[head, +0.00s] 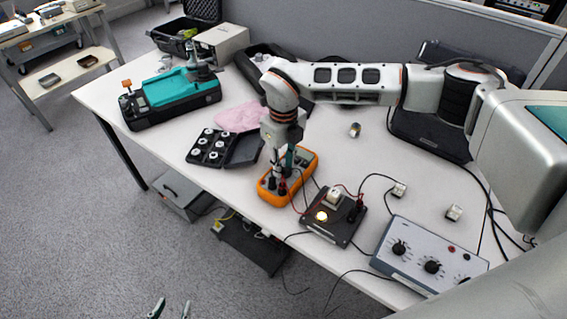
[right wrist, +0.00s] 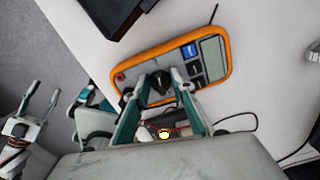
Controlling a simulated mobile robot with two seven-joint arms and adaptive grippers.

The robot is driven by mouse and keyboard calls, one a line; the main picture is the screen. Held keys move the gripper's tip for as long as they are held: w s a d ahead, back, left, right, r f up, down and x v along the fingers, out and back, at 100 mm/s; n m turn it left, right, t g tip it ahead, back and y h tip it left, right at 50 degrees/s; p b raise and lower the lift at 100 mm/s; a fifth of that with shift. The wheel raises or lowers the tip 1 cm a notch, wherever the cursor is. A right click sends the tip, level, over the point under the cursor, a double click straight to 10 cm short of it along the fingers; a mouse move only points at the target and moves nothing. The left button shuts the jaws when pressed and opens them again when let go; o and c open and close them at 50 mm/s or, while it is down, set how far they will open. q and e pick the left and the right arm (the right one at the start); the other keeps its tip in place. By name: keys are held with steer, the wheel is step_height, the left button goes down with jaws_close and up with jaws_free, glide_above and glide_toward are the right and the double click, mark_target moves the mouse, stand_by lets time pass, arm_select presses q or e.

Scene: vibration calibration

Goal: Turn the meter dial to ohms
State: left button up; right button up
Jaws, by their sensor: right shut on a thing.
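The meter (head: 303,177) has an orange case and lies on the white table; it also shows in the right wrist view (right wrist: 137,68). Its screen (right wrist: 212,50) and blue and dark buttons are at the end away from the dial. The black dial (right wrist: 161,82) sits between the fingertips of my right gripper (right wrist: 163,84), which is shut on it. In the head view my right gripper (head: 281,168) points down over the meter and hides the dial. The dial's pointer and markings cannot be read. My left gripper (head: 171,308) is open and empty, beyond the table's front edge.
A black board with a lit lamp (head: 321,216) and leads stands close right of the meter. A grey box with knobs (head: 428,257) is at the front right. A black case of round parts (head: 212,147) is left, near a pink cloth (head: 238,117).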

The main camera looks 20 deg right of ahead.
mark_target(285, 168)
steer(key=shift+d+r+m+p, duration=0.1)
steer(key=shift+m+p, duration=0.2)
steer(key=m+p, duration=0.2)
steer(key=m, duration=0.1)
steer(key=shift+d+m, duration=0.1)
steer(key=shift+m, duration=0.2)
steer(key=shift+d+m+p, duration=0.1)
steer(key=shift+m+p, duration=0.55)
steer(key=shift+m, duration=1.05)
steer(key=o, duration=1.1)
step_height(285, 168, up, 12)
